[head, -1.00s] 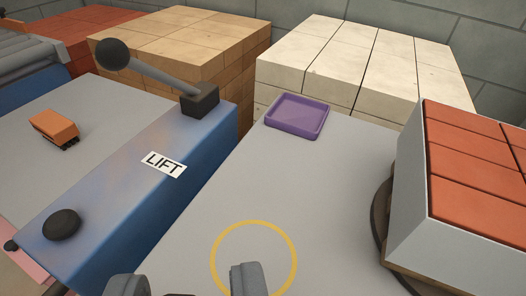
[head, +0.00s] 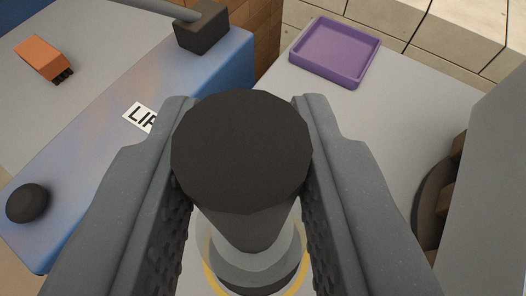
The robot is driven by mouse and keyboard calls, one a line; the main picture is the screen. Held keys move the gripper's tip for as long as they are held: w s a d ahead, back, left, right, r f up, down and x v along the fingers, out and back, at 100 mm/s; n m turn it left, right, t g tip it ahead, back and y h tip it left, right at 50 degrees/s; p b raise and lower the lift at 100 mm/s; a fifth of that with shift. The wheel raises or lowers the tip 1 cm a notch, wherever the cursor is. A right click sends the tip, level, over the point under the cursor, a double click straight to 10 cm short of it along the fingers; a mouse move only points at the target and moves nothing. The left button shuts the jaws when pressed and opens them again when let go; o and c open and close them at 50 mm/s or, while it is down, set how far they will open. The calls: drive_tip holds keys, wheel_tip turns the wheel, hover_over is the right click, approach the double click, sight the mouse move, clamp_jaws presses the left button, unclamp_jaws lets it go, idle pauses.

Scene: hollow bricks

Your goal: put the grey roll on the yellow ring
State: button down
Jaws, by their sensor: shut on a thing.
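The grey roll (head: 242,150) is between the fingers of my gripper (head: 243,195), which is shut on it. Its round, dark grey top faces me, and its body narrows downward to a paler, glassy-looking part and a dark base. The yellow ring (head: 211,280) is on the light grey surface below. Only parts of its rim show to the sides of the roll's lower end; the rest is hidden. The roll stands roughly upright over the ring. I cannot tell whether its base touches the surface.
A purple tray (head: 334,52) lies empty at the back. To the left is a blue block (head: 105,150) with a partly hidden label, a black knob (head: 27,203) and a dark lever mount (head: 202,28). An orange piece (head: 42,57) lies beyond. A grey-sided block (head: 492,190) stands close on the right.

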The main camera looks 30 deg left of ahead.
sight(250, 243)
drive_tip(key=shift+f+b, duration=0.4)
drive_tip(key=shift+f, duration=1.2)
drive_tip(key=c, duration=1.1)
unclamp_jaws()
drive_tip(key=shift+c, duration=0.2)
drive_tip(key=shift+s+d+r, duration=0.25)
drive_tip(key=shift+s+r, duration=0.05)
drive_tip(key=shift+s, duration=0.05)
drive_tip(key=p+v, duration=0.1)
drive_tip(key=v, duration=1)
drive_tip(key=shift+s, duration=0.1)
